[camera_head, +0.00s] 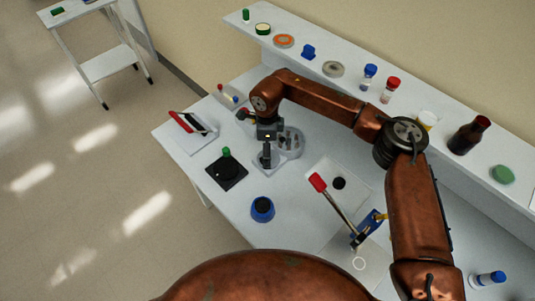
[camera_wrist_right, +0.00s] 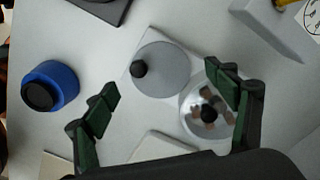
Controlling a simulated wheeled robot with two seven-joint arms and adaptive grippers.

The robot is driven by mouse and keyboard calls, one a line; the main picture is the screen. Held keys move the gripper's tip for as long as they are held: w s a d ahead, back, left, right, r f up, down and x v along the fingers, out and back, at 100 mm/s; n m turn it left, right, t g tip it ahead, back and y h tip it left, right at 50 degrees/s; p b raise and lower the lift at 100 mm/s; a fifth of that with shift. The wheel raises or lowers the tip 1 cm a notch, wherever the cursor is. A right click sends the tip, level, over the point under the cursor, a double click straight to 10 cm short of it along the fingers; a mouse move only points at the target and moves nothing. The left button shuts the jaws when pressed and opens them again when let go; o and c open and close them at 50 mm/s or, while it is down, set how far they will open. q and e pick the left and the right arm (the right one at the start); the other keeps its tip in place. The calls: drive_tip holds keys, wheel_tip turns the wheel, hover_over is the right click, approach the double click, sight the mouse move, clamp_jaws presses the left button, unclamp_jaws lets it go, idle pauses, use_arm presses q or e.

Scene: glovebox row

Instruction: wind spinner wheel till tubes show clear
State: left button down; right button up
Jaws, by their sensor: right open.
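The spinner stands on the white bench with a grey wheel (camera_wrist_right: 162,70) that bears a black knob (camera_wrist_right: 138,68) near its left rim. Beside the wheel is a clear round bowl (camera_wrist_right: 208,112) holding several brownish tubes around a black hub; it also shows in the head view (camera_head: 291,141). How clear the tubes' contents are I cannot tell. My right gripper (camera_wrist_right: 165,95) is open and empty above the spinner, its fingers spread either side of the wheel, the right one overlapping the bowl. In the head view, the right gripper (camera_head: 267,156) hides part of the wheel. My left gripper is not in view.
A blue pot with a dark top (camera_head: 262,209) stands in front of the spinner. A black plate with a green knob (camera_head: 226,171) lies to the left. A red-handled lever (camera_head: 319,183) rises at right. A shelf (camera_head: 350,82) with jars and bottles runs behind.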

wheel_tip(320, 180, up, 9)
drive_tip(key=shift+r, duration=0.15)
idle(0.9)
